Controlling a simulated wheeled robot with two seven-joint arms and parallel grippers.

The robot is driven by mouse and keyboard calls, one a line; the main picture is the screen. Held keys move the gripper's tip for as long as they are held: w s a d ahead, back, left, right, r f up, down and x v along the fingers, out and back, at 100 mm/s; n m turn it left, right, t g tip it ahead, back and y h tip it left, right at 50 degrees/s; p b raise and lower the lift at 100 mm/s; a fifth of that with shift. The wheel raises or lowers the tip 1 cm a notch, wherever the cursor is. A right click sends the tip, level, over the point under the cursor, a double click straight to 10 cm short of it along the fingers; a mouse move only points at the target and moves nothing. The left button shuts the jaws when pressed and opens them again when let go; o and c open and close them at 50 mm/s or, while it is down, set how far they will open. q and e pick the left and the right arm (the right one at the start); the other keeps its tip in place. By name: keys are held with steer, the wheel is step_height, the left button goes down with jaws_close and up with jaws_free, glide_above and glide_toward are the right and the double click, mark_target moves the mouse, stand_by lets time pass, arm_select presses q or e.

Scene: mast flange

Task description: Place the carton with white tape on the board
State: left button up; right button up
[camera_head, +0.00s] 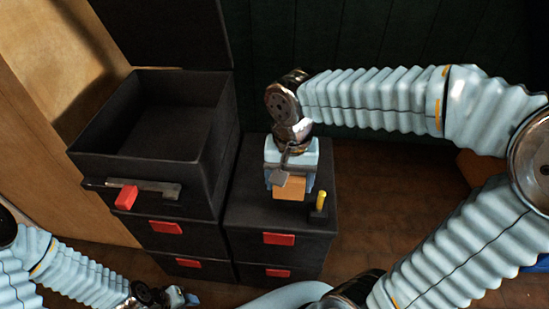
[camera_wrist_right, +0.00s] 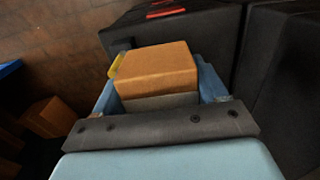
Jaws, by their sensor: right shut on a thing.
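A brown-orange carton (camera_head: 289,188) is between the fingers of my right gripper (camera_head: 290,184), which is shut on it above the lower black box on the right. In the right wrist view the carton (camera_wrist_right: 157,70) shows its plain brown top and front, with a grey part of the gripper below it. I see no white tape on its visible faces. Whether it touches the box top is unclear. My left gripper (camera_head: 182,297) is at the bottom left edge, small and partly cut off; its jaws are unclear. I cannot make out a board.
Black boxes with red latches stand stacked; the taller left stack has an open, empty top box (camera_head: 160,120). A yellow-topped peg (camera_head: 321,201) stands on the lower box (camera_head: 245,215). Another brown carton (camera_wrist_right: 50,117) is at left in the wrist view. A wooden panel (camera_head: 60,120) stands left.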

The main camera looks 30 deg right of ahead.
steer(key=w+d+f, duration=0.1)
steer(key=w+f, duration=0.2)
steer(key=w, duration=0.1)
steer(key=w+d+f, duration=0.2)
steer(key=w, duration=0.2)
steer(key=w+d+f+p, duration=0.1)
steer(key=w+d+f, duration=0.1)
steer(key=w+f, duration=0.1)
steer(key=shift+w+d+f, duration=0.25)
steer(key=shift+w+f, duration=0.05)
steer(key=shift+w, duration=0.15)
steer(key=shift+w+d+f, duration=0.15)
steer(key=shift+w+f, duration=0.15)
steer(key=shift+f, duration=0.2)
steer(key=shift+w+f, duration=0.15)
steer(key=shift+f, duration=1.5)
steer(key=shift+f+b, duration=0.25)
steer(key=shift+b, duration=0.05)
steer(key=o, duration=1.3)
steer(key=shift+r, duration=0.1)
steer(key=shift+o, duration=0.2)
